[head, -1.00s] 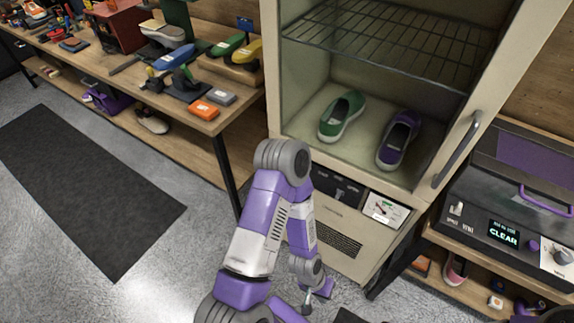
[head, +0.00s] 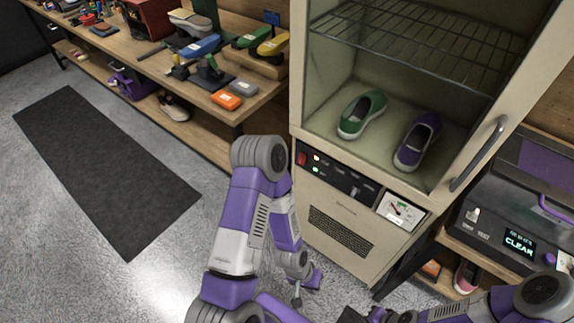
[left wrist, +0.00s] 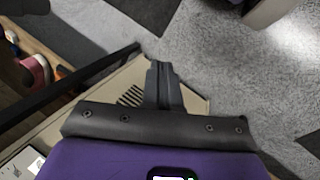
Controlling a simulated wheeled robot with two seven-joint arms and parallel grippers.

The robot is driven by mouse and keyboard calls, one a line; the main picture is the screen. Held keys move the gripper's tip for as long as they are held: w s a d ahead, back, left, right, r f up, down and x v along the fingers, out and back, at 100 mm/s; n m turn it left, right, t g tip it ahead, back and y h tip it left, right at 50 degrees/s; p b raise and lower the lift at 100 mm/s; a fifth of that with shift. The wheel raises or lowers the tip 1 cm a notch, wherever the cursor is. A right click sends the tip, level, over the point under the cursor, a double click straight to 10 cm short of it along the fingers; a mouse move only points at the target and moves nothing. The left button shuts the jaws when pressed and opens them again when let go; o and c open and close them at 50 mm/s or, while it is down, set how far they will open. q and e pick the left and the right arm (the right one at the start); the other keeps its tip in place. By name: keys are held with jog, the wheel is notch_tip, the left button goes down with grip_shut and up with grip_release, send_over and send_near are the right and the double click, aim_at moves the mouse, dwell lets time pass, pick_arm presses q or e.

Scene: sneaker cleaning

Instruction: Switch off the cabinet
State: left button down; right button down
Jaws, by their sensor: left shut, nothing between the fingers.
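The cream cabinet (head: 375,170) stands in the middle of the head view, with a green shoe (head: 361,114) and a purple shoe (head: 417,140) on its floor. A gauge (head: 403,211) sits at the right. My left gripper (head: 296,299) is low in front of the cabinet, below the panel and apart from the switch. In the left wrist view its fingers (left wrist: 163,85) are together and empty. My right gripper (head: 376,316) is partly visible at the bottom edge; its fingers are unclear.
A workbench (head: 262,99) with tools and shoes stands at the left. A dark machine reading CLEAR (head: 519,243) stands on a shelf at the right. The cabinet's door handle (head: 479,154) sticks out on the right. Grey floor and a black mat (head: 105,165) lie at the left.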

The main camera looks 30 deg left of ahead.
aim_at(301, 162)
pick_arm(q)
jog(key=w+a+r+t+y, duration=0.15)
jog(key=w+a+t, duration=0.25)
jog(key=w+a, duration=0.4)
jog(key=w+a+r+m+t, duration=0.1)
jog(key=w+a+r+t, duration=0.3)
jog(key=a+r, duration=0.4)
jog(key=w+a+r+m+t+y, duration=0.1)
jog(key=w+a+r+t, duration=0.3)
jog(key=a+r, duration=0.4)
jog(key=shift+w+a+r+m+t, duration=0.3)
jog(key=shift+w+a+m+t, duration=0.1)
jog(key=shift+w+a+m, duration=0.5)
jog(key=shift+s+a+y, duration=0.1)
jog(key=shift+y, duration=0.15)
jog(key=b+x, duration=0.2)
jog(key=x, duration=1.2)
jog(key=shift+b, duration=0.4)
jog(key=shift+f, duration=0.1)
